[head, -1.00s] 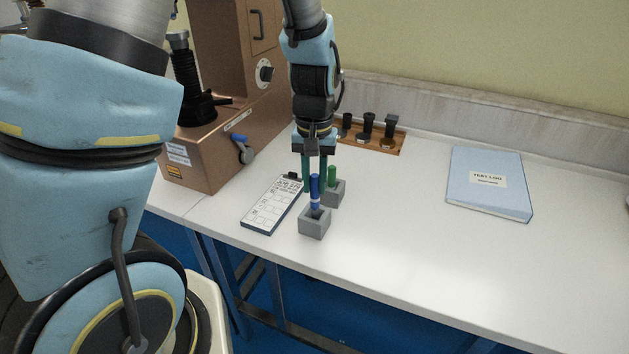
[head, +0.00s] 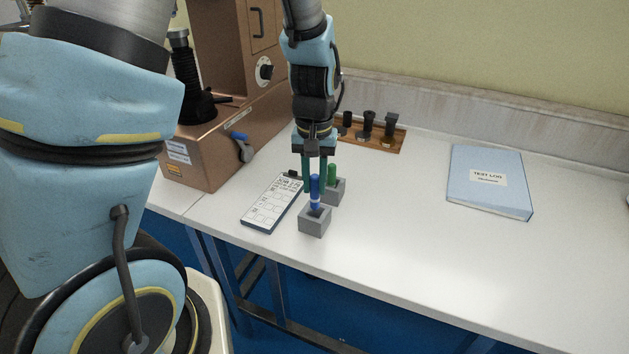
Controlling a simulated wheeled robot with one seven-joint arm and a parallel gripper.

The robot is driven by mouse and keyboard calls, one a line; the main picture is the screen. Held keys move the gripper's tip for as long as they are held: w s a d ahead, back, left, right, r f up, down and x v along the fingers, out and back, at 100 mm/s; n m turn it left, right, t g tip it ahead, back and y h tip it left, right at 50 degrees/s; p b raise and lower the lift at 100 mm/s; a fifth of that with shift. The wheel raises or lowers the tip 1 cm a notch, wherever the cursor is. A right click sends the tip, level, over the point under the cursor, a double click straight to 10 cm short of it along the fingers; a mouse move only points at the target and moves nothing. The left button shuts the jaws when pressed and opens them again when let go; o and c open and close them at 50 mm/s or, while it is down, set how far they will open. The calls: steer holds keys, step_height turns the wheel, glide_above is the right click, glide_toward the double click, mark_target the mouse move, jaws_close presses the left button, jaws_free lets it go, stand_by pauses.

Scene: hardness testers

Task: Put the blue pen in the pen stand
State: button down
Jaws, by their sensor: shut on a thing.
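The blue pen (head: 315,187) is upright, with a white band near its lower end. My gripper (head: 315,183) points straight down, its green fingers shut on the pen from either side. The pen's lower end is at the opening of the front grey pen stand (head: 314,223); its tip is hidden, so how deep it sits I cannot tell. A second grey stand (head: 339,189) is just behind, with a green pen (head: 332,174) upright in it.
A job card clipboard (head: 272,203) lies left of the stands. A brown hardness tester (head: 215,150) stands behind left. A wooden rack (head: 385,137) with several black pieces is at the back. A blue test log (head: 489,181) lies right; the table between is clear.

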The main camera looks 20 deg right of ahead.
mark_target(315, 208)
steer(key=shift+f+b, duration=1.55)
steer(key=shift+f, duration=0.8)
steer(key=c, duration=0.6)
jaws_free()
steer(key=shift+r, duration=0.1)
step_height(315, 208, up, 11)
steer(key=shift+f+b, duration=0.1)
steer(key=shift+b, duration=0.35)
steer(key=a+n, duration=0.1)
steer(key=a, duration=0.7)
steer(key=w+a+f+n+t, duration=0.1)
steer(key=a+n, duration=0.1)
steer(key=a, duration=0.6)
steer(key=a+f+n, duration=0.1)
steer(key=a, duration=0.8)
steer(key=shift+w+a+f+t, duration=0.1)
steer(key=shift+w+f+t, duration=0.05)
steer(key=shift+w+t, duration=0.15)
